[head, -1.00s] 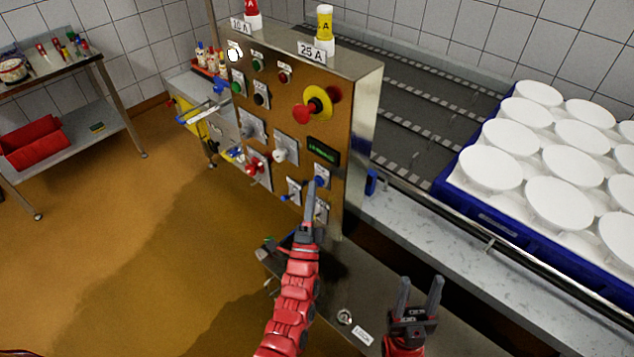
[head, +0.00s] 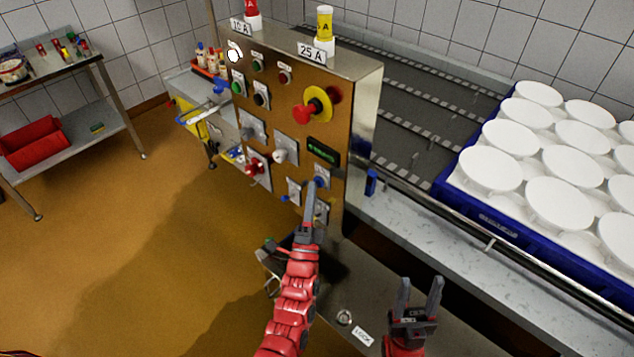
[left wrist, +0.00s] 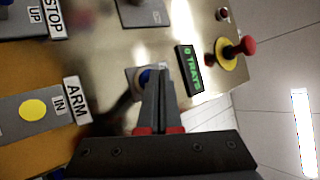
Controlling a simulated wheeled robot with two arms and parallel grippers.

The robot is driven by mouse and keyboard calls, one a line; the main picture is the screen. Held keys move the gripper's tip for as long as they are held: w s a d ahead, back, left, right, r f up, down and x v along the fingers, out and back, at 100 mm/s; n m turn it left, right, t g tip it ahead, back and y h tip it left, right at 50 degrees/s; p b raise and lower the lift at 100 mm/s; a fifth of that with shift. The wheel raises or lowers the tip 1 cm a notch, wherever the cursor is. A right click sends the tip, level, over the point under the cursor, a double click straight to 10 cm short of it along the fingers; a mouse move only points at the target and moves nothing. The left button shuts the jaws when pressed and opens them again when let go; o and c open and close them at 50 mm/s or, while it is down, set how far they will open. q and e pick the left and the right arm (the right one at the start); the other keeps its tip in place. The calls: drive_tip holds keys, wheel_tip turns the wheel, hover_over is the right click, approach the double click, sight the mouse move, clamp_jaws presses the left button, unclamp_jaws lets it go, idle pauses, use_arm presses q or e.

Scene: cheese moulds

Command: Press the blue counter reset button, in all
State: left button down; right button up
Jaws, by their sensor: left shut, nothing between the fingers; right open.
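The blue reset button (head: 321,182) is on a pale plate low on the front of the steel control panel, below the green display (head: 323,152). The button also shows in the left wrist view (left wrist: 144,76), partly hidden behind my fingers. The display there (left wrist: 190,68) reads "0 TRAYS". My left gripper (head: 311,186) is shut and empty, with its tips just in front of and below the button; I cannot tell whether they touch it. It also shows in the left wrist view (left wrist: 158,80). My right gripper (head: 421,290) is open and empty, low and to the right.
The panel also carries a red emergency stop (head: 316,106), a pale knob (head: 281,155) and a red switch (head: 256,169). A blue crate (head: 497,222) of white moulds stands right by the conveyor. Open floor lies left.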

use_arm(q)
drive_tip(key=shift+s+a, duration=0.4)
drive_tip(key=shift+s, duration=0.05)
drive_tip(key=shift+s+a+p, duration=0.35)
drive_tip(key=shift+s+a, duration=1.3)
drive_tip(key=shift+s, duration=0.25)
